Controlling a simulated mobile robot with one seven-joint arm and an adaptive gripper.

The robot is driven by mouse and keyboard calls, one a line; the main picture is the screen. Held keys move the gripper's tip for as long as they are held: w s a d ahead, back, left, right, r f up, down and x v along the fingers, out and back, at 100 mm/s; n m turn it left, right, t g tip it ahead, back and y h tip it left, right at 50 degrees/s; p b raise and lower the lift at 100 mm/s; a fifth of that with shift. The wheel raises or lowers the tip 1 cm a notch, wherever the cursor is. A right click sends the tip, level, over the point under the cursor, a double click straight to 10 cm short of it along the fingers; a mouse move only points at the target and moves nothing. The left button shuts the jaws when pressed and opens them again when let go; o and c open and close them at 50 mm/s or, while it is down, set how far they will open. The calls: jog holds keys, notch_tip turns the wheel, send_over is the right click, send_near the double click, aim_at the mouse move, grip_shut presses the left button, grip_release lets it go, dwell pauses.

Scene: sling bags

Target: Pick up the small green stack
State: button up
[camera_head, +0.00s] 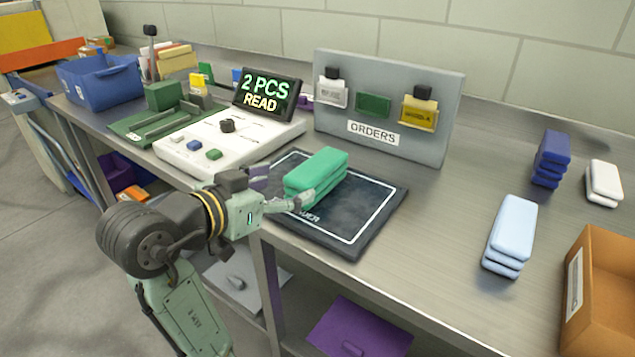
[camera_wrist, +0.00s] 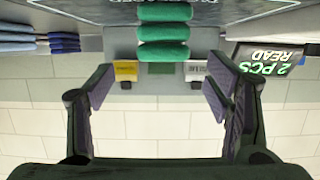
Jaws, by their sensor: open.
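The small green stack (camera_head: 318,172), made of soft-looking folded green pieces, lies on the dark reader mat (camera_head: 362,232) on the bench. In the wrist view the stack (camera_wrist: 163,32) shows three green layers at the top middle, in line with the space between the fingers. My gripper (camera_head: 287,188) is at the near left end of the stack, one finger toward each side of it. In the wrist view my gripper (camera_wrist: 163,82) has its fingers wide apart with nothing held between them. Whether a finger touches the stack cannot be told.
A display (camera_head: 268,93) reading "2 PCS READ" stands on a white console (camera_head: 228,143). An orders board (camera_head: 389,105) stands behind the mat. Light blue (camera_head: 510,232), dark blue (camera_head: 551,158) and white (camera_head: 603,182) stacks and a cardboard box (camera_head: 610,290) are at right. Bare bench lies between.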

aim_at(313, 173)
jog(key=p+x, duration=0.2)
jog(key=x, duration=0.8)
jog(key=shift+w+f, duration=0.2)
jog(key=shift+w, duration=0.05)
jog(key=shift+a, duration=0.1)
jog(key=shift+c, duration=0.4)
jog(key=c, duration=1.3)
jog(key=shift+o, duration=0.2)
jog(key=shift+r, duration=0.2)
